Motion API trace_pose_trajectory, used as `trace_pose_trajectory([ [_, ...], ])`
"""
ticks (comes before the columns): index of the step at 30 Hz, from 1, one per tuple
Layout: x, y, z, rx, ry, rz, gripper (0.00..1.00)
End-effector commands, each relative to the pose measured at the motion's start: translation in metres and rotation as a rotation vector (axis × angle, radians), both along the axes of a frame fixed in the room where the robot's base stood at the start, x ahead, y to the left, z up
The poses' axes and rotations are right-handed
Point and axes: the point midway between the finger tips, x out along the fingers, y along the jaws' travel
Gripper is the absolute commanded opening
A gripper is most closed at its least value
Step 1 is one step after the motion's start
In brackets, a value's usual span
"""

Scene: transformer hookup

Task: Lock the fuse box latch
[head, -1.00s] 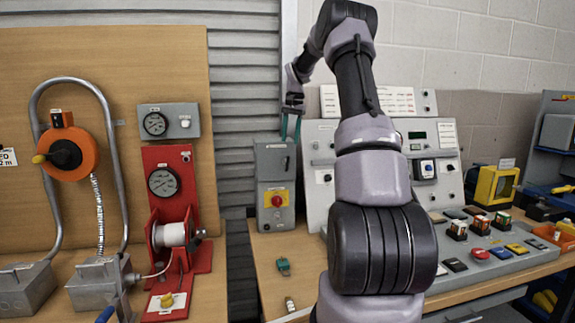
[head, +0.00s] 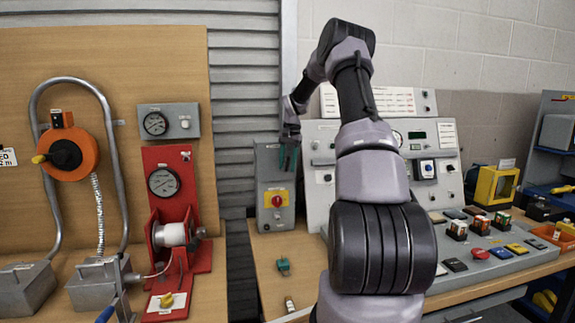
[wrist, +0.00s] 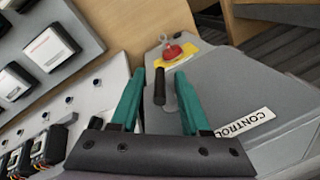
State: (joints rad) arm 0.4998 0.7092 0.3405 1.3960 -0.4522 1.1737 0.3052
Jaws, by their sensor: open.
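The grey box (head: 264,215) stands at the back left of the bench, with a red knob (head: 277,200) on a yellow plate. In the wrist view its grey face (wrist: 235,85) carries a "CONTROL" label (wrist: 245,122) and the same red knob (wrist: 173,52). A short black handle (wrist: 159,86), possibly the latch, shows between the fingers. My gripper (head: 288,157) is at the upper part of the box. Its teal fingers (wrist: 163,88) are open, one on each side of the handle in the picture. I cannot tell whether they touch it.
A sloped control panel (head: 320,190) stands close to the right of the box. A small green part (head: 283,266) lies on the bench in front. A red stand with a gauge (head: 163,182) is to the left, across a gap.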

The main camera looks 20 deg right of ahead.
Motion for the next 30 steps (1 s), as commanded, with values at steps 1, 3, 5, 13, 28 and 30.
trace_pose_trajectory([
  [1, 0.0000, 0.0000, 0.0001, 0.000, 0.000, 0.000, 0.46],
  [3, 0.0000, 0.0000, 0.0002, 0.000, 0.000, 0.000, 0.46],
  [5, 0.0000, 0.0000, 0.0002, 0.000, 0.000, 0.000, 0.27],
  [13, 0.0002, 0.0005, 0.0005, -0.005, 0.001, 0.001, 0.00],
  [28, 0.0002, 0.0008, 0.0001, -0.168, 0.036, 0.002, 0.00],
  [30, 0.0000, 0.0004, 0.0001, -0.168, 0.036, 0.001, 0.00],
])
